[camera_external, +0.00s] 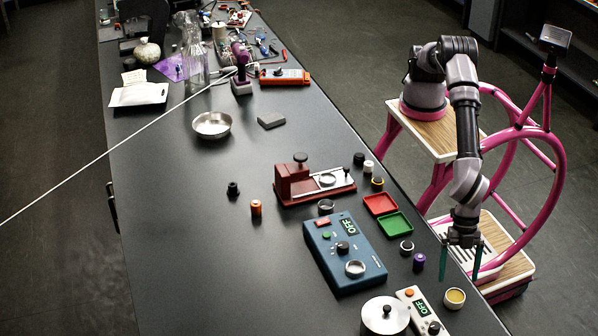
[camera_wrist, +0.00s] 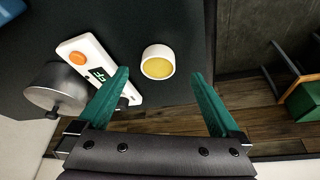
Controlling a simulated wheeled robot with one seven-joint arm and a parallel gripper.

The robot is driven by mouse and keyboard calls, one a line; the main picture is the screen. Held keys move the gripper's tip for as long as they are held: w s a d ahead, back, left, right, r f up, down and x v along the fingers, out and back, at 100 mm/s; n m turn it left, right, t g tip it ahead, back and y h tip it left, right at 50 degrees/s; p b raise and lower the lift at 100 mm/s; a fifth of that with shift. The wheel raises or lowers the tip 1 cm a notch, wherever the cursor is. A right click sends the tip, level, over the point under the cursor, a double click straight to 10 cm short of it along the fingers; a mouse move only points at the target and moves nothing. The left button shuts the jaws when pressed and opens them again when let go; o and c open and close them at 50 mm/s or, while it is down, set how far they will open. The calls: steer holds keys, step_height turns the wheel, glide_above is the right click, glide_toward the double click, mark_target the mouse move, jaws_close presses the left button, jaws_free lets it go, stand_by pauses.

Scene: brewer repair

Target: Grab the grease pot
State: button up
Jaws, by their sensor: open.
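The grease pot is a small white cup with yellow contents (camera_external: 455,298). It stands upright near the right edge of the dark table, at the lower right. In the wrist view the grease pot (camera_wrist: 158,62) shows in the upper middle, between the lines of the two green fingers and beyond or level with their tips. My gripper (camera_external: 458,279) points down beside the table edge, just behind the pot in the external view. Its fingers are wide apart and empty, also in the wrist view (camera_wrist: 160,75). No contact with the pot is visible.
A white device with a display and orange button (camera_external: 417,309) and a lidded metal pot (camera_external: 385,317) stand left of the grease pot. A purple-capped small bottle (camera_external: 419,262) and a dark ring-like cup (camera_external: 406,247) are behind it. The table edge is close on the right.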

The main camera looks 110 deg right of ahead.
mark_target(455, 295)
steer(key=shift+w+x, duration=0.1)
steer(key=shift+x, duration=1.4)
steer(key=shift+w+x, duration=0.15)
steer(key=shift+x, duration=1.3)
steer(key=shift+a+r, duration=0.15)
steer(key=shift+a, duration=0.05)
steer(key=c, duration=1.6)
